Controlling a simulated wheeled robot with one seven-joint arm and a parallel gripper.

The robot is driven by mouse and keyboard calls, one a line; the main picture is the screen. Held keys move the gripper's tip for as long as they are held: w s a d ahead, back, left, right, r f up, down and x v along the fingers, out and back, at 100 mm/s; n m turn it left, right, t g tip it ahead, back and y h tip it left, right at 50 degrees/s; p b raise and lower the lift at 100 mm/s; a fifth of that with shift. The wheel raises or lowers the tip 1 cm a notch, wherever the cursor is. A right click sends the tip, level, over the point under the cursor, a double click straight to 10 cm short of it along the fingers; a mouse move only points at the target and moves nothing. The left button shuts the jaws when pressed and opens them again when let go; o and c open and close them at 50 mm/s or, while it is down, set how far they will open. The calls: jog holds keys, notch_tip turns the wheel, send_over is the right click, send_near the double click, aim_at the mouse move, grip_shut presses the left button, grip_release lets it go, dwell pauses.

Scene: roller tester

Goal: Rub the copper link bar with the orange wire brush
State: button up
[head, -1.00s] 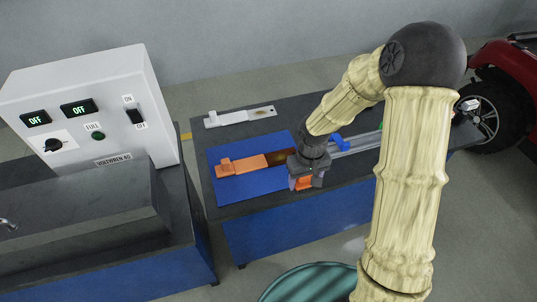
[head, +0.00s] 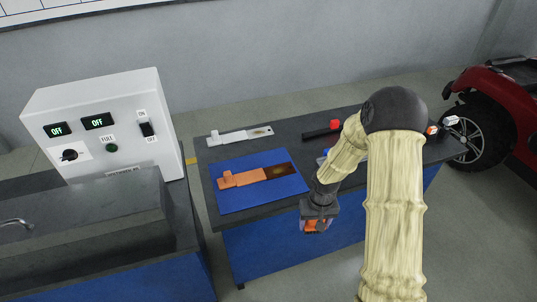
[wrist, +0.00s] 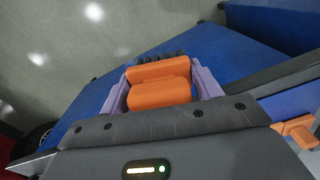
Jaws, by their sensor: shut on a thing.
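The copper link bar (head: 250,177) lies flat on a blue mat (head: 236,202) in the head view. It has a raised block at its left end and a dark, tarnished patch at its right end. My gripper (head: 317,227) is shut on the orange wire brush (wrist: 160,85), with dark bristles showing beyond the orange body. The brush is held at the table's front edge, to the right of and nearer than the bar, apart from it. A piece of the bar (wrist: 297,132) shows at the right edge of the wrist view.
A pale metal bar (head: 240,135) lies behind the mat, and a dark-handled tool with a red end (head: 322,131) lies to its right. A white control box (head: 105,130) stands on the left bench. My arm hides part of the table's right side.

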jog(key=d+f+m, duration=0.1)
jog(key=d+f, duration=0.3)
jog(key=f, duration=0.2)
jog(key=shift+w+m, duration=0.25)
jog(key=shift+m, duration=0.15)
jog(key=shift+d, duration=0.1)
